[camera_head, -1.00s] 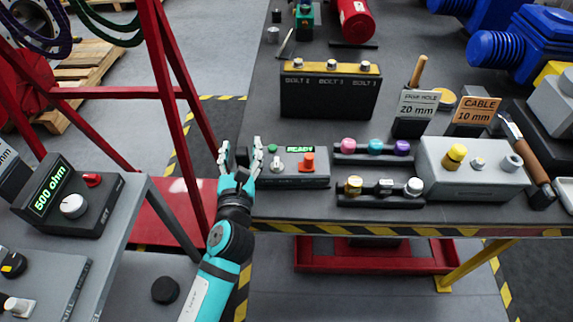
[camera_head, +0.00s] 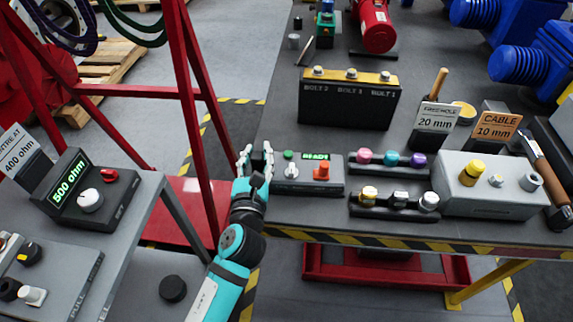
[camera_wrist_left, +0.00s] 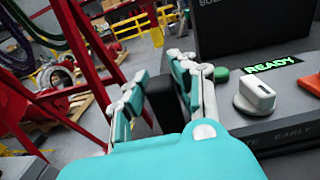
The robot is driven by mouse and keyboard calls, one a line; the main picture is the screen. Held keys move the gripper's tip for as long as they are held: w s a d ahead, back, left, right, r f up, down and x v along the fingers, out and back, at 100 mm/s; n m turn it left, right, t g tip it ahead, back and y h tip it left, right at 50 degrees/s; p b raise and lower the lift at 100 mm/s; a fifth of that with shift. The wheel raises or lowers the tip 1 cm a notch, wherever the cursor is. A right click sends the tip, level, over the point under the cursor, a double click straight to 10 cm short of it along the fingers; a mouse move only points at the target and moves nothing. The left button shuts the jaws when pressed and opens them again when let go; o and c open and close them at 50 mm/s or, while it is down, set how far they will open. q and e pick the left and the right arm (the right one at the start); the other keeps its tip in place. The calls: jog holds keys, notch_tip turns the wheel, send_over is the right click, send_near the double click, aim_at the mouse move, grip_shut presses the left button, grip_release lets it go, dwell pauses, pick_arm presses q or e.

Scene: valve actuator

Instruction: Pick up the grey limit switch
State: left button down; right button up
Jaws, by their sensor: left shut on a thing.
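My left gripper (camera_head: 257,154) is at the near left corner of the dark table, left of the control box with the READY display. It is shut on a dark grey block, apparently the limit switch (camera_wrist_left: 164,104), seen between the fingers in the left wrist view. The fingers and palm hide much of the block. Whether it still touches the table cannot be told. My right gripper is not in view.
The READY control box (camera_head: 308,172), with a white switch and an orange knob, stands close right of the gripper. A black bolt block (camera_head: 348,104) is behind. A red frame (camera_head: 188,90) rises at left. Coloured-knob holders (camera_head: 392,171) stand farther right.

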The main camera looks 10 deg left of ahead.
pick_arm(q)
notch_tip(320, 180, up, 9)
jog(key=shift+f, duration=4.55)
jog(key=shift+f, duration=0.15)
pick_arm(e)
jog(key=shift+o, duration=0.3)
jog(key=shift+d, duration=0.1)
